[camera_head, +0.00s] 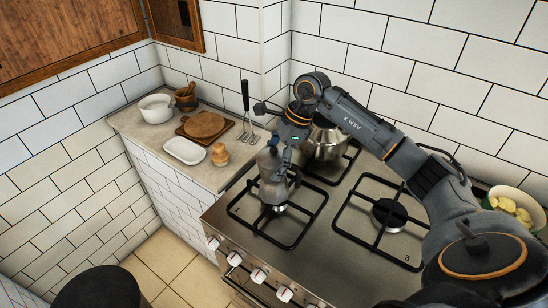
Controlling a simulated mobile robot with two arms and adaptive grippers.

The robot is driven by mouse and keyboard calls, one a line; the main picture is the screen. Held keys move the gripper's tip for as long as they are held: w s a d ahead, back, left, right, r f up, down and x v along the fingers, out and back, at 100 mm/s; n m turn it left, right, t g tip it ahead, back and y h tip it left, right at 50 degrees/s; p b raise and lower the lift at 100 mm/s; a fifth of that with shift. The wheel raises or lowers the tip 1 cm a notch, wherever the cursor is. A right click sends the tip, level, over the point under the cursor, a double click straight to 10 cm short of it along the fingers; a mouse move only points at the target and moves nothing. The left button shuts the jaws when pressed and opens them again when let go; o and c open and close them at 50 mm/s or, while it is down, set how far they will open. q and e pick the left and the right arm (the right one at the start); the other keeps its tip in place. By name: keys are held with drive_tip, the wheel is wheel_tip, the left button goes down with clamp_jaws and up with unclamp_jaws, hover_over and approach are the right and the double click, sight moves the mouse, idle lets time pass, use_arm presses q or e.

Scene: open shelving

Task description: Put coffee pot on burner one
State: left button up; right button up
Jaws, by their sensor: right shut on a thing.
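The coffee pot (271,181) is a grey metal stovetop pot, held roughly upright at the front left burner (278,208) of the stove. My right gripper (289,158) is shut on the pot at its upper right side, reaching over from the right. The pot's base is over the middle of that burner's black grate; I cannot tell if it touches. The gripper and wrist hide part of the pot's handle side. My left gripper is out of view.
A metal kettle (326,142) stands on the back left burner, close behind the gripper. The front right burner (389,214), marked 3, is bare. The counter at left holds a white pot (156,108), a board (204,126) and a white dish (184,150). A bowl (520,204) stands at right.

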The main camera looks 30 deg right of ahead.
drive_tip(key=o, duration=1.4)
drive_tip(key=shift+f, duration=0.15)
drive_tip(key=o, duration=0.3)
drive_tip(key=shift+r, duration=0.2)
drive_tip(key=shift+d+r, duration=0.15)
drive_tip(key=shift+r, duration=0.1)
drive_tip(key=b+v, duration=0.2)
drive_tip(key=v, duration=0.9)
drive_tip(key=shift+r, duration=0.25)
